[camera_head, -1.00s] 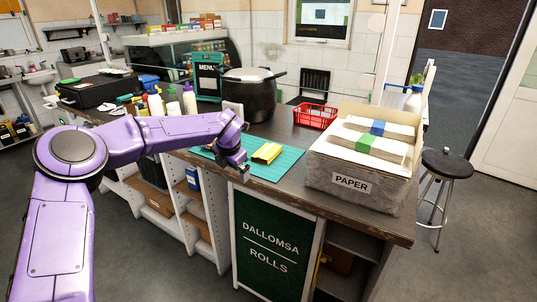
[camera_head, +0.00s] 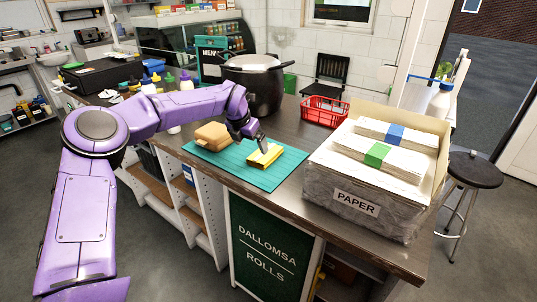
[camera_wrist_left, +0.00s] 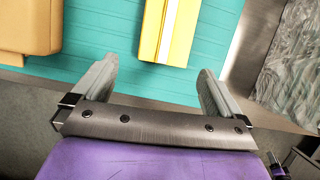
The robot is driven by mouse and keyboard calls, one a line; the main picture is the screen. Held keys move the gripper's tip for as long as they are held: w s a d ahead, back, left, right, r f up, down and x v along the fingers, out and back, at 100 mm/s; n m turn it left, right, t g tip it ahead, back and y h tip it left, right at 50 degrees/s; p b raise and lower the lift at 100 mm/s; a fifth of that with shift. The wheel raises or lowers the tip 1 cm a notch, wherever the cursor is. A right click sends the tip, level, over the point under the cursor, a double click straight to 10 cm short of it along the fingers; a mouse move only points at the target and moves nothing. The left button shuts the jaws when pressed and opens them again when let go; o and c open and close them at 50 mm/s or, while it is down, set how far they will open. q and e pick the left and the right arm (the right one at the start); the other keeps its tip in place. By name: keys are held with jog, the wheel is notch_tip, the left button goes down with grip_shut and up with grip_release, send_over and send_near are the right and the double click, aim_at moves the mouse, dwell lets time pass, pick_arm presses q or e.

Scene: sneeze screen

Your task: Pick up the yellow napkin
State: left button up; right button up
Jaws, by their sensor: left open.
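The yellow napkin (camera_head: 264,156) lies folded on a teal mat (camera_head: 276,177) on the counter. In the left wrist view the napkin (camera_wrist_left: 168,30) shows a pale band along it and lies ahead of my fingers, between their lines. My left gripper (camera_head: 259,139) is just above and beside the napkin in the head view. In the left wrist view my left gripper (camera_wrist_left: 152,88) has its two fingers wide apart with nothing between them. A gap shows between the fingertips and the napkin's near end. My right gripper is not in view.
A tan block-like item (camera_head: 212,136) sits on the mat left of the napkin. A paper box (camera_head: 340,202) with banded stacks stands at the right. A black pot (camera_head: 262,88) and a red basket (camera_head: 323,111) stand behind. The mat's front part is clear.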

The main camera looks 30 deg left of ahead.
aim_at(259, 158)
pick_arm(q)
jog(key=p+x, duration=0.1)
jog(key=x, duration=0.1)
jog(key=p+x, duration=0.1)
jog(key=x, duration=0.2)
jog(key=d+p+x, duration=0.1)
jog(key=x, duration=0.1)
jog(key=shift+w+d+f, duration=0.1)
jog(key=shift+w+f, duration=0.1)
jog(key=shift+f, duration=0.25)
jog(key=c, duration=0.9)
